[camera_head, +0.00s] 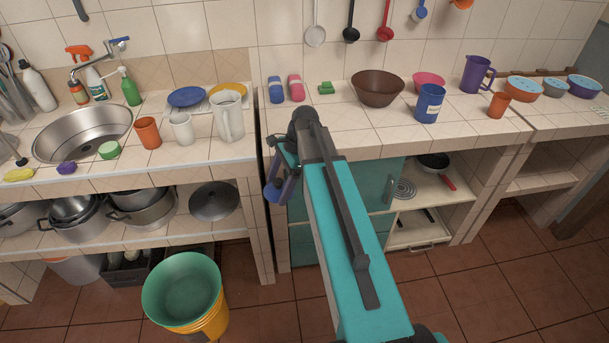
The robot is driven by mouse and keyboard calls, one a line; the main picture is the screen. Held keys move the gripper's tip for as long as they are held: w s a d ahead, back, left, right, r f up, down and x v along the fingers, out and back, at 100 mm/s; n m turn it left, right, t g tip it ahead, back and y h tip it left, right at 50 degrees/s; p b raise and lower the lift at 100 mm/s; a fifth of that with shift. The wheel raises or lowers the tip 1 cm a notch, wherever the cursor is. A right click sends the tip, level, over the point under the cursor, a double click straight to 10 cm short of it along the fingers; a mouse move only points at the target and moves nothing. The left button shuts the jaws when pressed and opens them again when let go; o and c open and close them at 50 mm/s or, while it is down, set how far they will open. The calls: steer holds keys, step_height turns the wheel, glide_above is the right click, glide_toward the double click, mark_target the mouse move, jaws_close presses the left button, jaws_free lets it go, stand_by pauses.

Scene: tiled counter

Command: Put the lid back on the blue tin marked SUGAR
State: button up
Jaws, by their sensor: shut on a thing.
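The blue tin (430,103) stands upright on the right-hand counter, near its front edge, with a pale label too small to read. Its top looks uncovered. My gripper (279,187) hangs at the end of my arm, in front of the counter's left end, well left of the tin and apart from it. It is shut on a flat, dark blue piece (291,187), seen nearly edge-on, that looks like the lid. My wrist and arm partly hide the jaws, so the exact grip cannot be made out.
A brown bowl (378,88) stands left of the tin, with a pink bowl (428,80) behind. An orange cup (498,105) and purple jug (476,74) are to its right. The counter front left of the tin is clear. Ladles (351,34) hang above.

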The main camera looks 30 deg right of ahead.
steer(key=s+a+f+n+g, duration=0.1)
steer(key=a+f+n+g, duration=0.1)
steer(key=a+n, duration=0.6)
steer(key=shift+a+f+n+g+h, duration=0.35)
steer(key=shift+a+g, duration=0.25)
steer(key=shift+a, duration=0.4)
steer(key=shift+s, duration=0.1)
steer(key=shift+a, duration=0.15)
